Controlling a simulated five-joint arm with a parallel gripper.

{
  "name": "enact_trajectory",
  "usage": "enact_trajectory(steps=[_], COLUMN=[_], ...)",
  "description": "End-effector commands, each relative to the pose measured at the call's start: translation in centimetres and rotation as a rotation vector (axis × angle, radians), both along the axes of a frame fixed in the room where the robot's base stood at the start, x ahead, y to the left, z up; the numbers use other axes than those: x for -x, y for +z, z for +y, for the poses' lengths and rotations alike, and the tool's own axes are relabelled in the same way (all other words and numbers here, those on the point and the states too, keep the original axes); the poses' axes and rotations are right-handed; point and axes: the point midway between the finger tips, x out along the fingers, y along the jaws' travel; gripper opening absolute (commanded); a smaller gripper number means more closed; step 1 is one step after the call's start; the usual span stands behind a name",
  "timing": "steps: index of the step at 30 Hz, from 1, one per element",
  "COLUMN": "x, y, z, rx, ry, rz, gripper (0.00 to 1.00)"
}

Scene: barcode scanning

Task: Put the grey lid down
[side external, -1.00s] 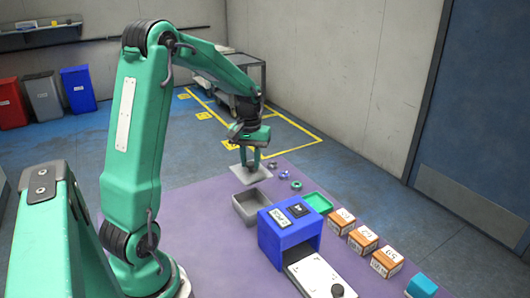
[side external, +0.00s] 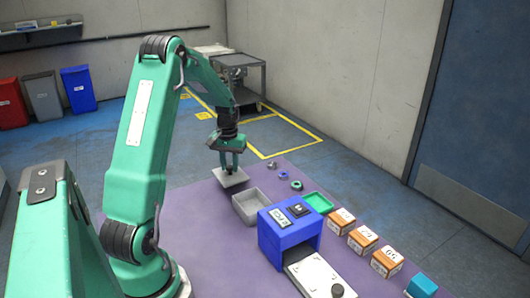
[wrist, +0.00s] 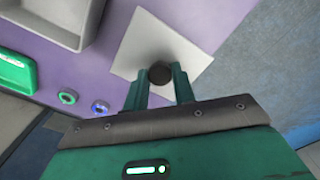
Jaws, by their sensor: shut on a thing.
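The grey lid (side external: 232,178) is a flat, light square plate with a dark round knob. It also shows in the wrist view (wrist: 137,50), with the knob (wrist: 160,73) between my fingertips. In the wrist view my gripper (wrist: 160,78) points at the lid. The grey box (side external: 249,207) is open-topped and uncovered. I cannot tell whether the lid touches the table or hangs just above it.
A blue scanner box (side external: 290,234) stands beside the grey box. A green tray (side external: 318,202), small rings (side external: 283,175) and several labelled cartons (side external: 363,239) lie to the right. Purple table (side external: 205,215) is bare left of the grey box.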

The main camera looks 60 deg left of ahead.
Motion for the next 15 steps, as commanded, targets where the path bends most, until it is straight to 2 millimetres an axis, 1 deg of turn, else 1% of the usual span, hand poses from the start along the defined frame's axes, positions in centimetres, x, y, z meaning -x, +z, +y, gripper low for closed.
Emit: enact_trajectory(steps=[4, 10, 15], x=[0.0, 0.0, 0.0], y=[-0.7, -2.9, -4.0], z=[0.0, -0.1, 0.0], rx=[0.002, 0.002, 0.001], ry=[0.0, 0.0, 0.0], rz=[0.002, 0.002, 0.001], gripper=[0.03, 0.03, 0.03])
